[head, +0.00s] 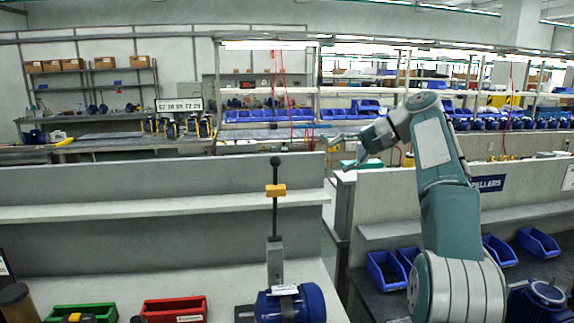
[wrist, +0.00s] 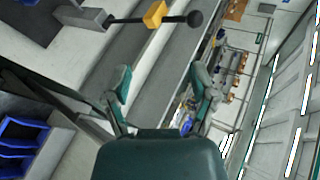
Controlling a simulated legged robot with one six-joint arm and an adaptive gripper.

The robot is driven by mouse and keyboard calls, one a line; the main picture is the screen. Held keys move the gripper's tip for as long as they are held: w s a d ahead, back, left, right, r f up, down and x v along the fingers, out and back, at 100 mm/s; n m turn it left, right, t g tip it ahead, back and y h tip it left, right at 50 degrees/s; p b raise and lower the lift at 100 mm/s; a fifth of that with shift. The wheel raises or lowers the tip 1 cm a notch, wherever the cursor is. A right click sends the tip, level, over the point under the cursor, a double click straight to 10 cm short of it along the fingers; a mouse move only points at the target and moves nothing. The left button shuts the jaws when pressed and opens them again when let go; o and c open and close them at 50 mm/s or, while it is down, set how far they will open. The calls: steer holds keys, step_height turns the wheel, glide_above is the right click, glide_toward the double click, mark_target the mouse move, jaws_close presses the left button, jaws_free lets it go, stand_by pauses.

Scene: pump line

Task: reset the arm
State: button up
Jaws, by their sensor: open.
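My arm is raised at the right of the head view, bent at the elbow, with my gripper (head: 340,152) held high above the bench and pointing left. In the wrist view my gripper (wrist: 161,82) has its two green-grey fingers spread wide with nothing between them. A dark upright lever (head: 275,215) with a yellow collar and black ball knob stands left of my gripper, apart from it. The lever also shows in the wrist view (wrist: 126,19), lying sideways in the tilted picture.
A blue pump (head: 303,303) sits by the lever's base. A red bin (head: 175,309) and a green bin (head: 83,312) are at the front left. Several blue bins, one here (head: 387,270), stand behind and beside my arm. A grey shelf panel (head: 130,240) runs behind the bench.

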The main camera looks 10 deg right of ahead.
steer(key=s+a+h, duration=0.3)
steer(key=s+a, duration=0.3)
steer(key=s+a+f+n+h, duration=0.1)
steer(key=s+f+h, duration=0.3)
steer(key=s+f, duration=0.8)
steer(key=s+a+f+n+t+h, duration=0.1)
steer(key=s+f+n+h, duration=0.2)
steer(key=s+f, duration=0.9)
steer(key=s, duration=0.4)
steer(key=shift+s+f+n+h, duration=0.15)
steer(key=shift+s+n+h, duration=0.25)
